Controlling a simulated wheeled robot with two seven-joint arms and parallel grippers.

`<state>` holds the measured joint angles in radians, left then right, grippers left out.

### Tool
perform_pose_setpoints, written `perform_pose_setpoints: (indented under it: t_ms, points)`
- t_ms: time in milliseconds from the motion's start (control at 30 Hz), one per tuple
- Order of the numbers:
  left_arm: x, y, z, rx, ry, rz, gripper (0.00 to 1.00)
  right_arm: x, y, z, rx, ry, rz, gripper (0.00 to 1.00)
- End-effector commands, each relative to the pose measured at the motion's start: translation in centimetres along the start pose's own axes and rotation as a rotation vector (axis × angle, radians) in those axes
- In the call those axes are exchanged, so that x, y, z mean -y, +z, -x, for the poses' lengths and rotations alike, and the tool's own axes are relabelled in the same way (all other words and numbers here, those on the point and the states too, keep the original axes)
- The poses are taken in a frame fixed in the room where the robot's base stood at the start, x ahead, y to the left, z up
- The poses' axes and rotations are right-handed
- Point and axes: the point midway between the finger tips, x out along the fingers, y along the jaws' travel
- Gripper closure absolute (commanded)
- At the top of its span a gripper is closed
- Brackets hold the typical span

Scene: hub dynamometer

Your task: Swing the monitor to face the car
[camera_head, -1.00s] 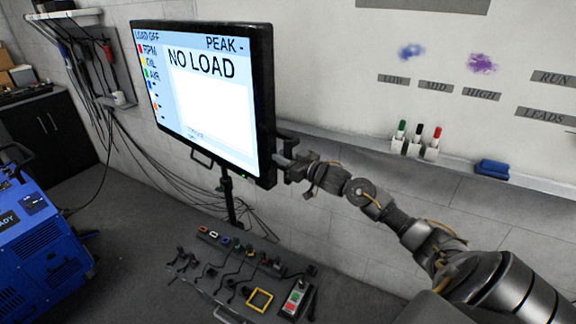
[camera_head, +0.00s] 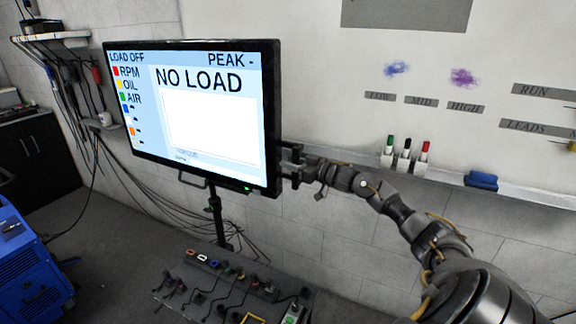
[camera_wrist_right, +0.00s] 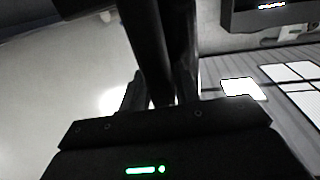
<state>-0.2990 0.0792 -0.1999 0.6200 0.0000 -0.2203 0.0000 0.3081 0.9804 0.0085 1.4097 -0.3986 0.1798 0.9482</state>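The monitor (camera_head: 205,120) stands on a thin dark post (camera_head: 217,212) in the head view. Its screen reads NO LOAD and faces forward, angled a little to one side. My right gripper (camera_head: 291,165) is at the monitor's right side edge, touching it. In the right wrist view, a dark bar of the monitor (camera_wrist_right: 152,40) runs down between the fingers of my right gripper (camera_wrist_right: 160,95), which looks shut on it. The exact contact is dark and partly hidden. My left gripper is not in view. No car shows in these frames.
A blue machine (camera_head: 25,265) stands at lower left. A panel with several cables and plugs (camera_head: 225,290) lies below the monitor. A wall ledge (camera_head: 340,165) holds markers (camera_head: 406,150) and a blue eraser (camera_head: 481,180). Cables (camera_head: 150,200) hang along the wall behind the post.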

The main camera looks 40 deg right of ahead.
Motion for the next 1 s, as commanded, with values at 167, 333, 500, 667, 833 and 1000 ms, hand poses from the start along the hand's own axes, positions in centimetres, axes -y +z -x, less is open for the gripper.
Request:
perform_pose_setpoints:
  t_ms: [167,333,500,667,833,1000]
  points:
    - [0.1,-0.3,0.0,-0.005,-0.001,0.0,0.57,0.2,0.1,-0.2,0.001,-0.005,-0.001,0.58]
    - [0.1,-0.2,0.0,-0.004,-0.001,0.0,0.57,0.3,0.1,-0.2,0.001,-0.008,-0.001,0.58]
    - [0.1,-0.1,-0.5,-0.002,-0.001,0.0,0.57,0.3,0.4,0.8,0.002,-0.007,0.0,0.58]
    - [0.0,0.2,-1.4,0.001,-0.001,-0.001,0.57,0.3,0.6,3.2,0.005,-0.008,0.001,0.58]
    - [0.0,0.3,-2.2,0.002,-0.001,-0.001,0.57,0.3,0.6,6.0,0.005,-0.007,-0.001,0.58]
    - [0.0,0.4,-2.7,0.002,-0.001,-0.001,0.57,0.2,0.4,8.3,0.003,-0.008,0.0,0.58]
